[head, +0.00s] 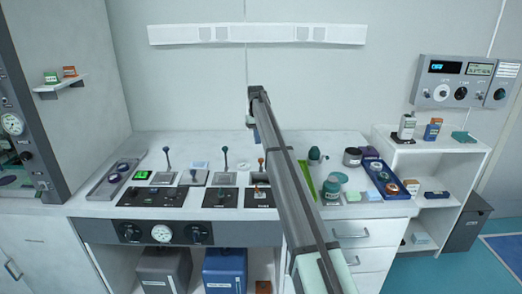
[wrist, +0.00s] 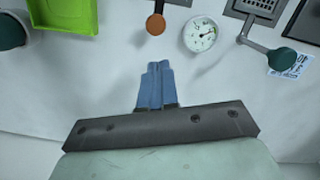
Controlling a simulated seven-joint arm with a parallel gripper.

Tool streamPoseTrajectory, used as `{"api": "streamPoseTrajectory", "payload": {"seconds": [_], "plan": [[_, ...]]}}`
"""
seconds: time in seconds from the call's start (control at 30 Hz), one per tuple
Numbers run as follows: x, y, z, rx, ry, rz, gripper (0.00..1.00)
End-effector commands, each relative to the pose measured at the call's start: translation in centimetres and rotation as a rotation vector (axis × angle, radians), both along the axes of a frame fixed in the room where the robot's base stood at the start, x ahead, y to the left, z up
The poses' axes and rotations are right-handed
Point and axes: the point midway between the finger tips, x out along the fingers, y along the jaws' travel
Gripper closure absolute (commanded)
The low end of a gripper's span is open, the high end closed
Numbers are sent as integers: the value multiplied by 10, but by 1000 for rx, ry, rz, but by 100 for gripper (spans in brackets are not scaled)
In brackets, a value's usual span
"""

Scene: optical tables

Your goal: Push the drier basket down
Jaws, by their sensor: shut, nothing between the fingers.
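My gripper (wrist: 156,68) shows in the wrist view as two blue fingers closed together, with nothing between them. In the head view its end (head: 256,132) is over the back of the bench, partly hidden by my arm. Which part is the drier basket is not certain. A dark grille (wrist: 258,6) at the top right of the wrist view, with a lever ending in a dark green knob (wrist: 281,58), may belong to it. An orange knob (wrist: 155,24) is beyond the fingertips. The fingers look apart from all of these.
A round gauge (wrist: 201,34) lies between the knobs. A bright green tray (wrist: 62,14) is at the top left of the wrist view. In the head view, upright levers (head: 167,157) stand left of my arm, and a blue tray (head: 384,180) with jars is right.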

Motion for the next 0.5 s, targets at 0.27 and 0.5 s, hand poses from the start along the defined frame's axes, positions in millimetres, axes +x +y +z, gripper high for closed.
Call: {"api": "streamPoseTrajectory", "payload": {"seconds": [0.27, 0.5], "plan": [[7, 2, 55, 0, -1, 0, 100], [8, 3, 83, 0, 0, 0, 100]]}}
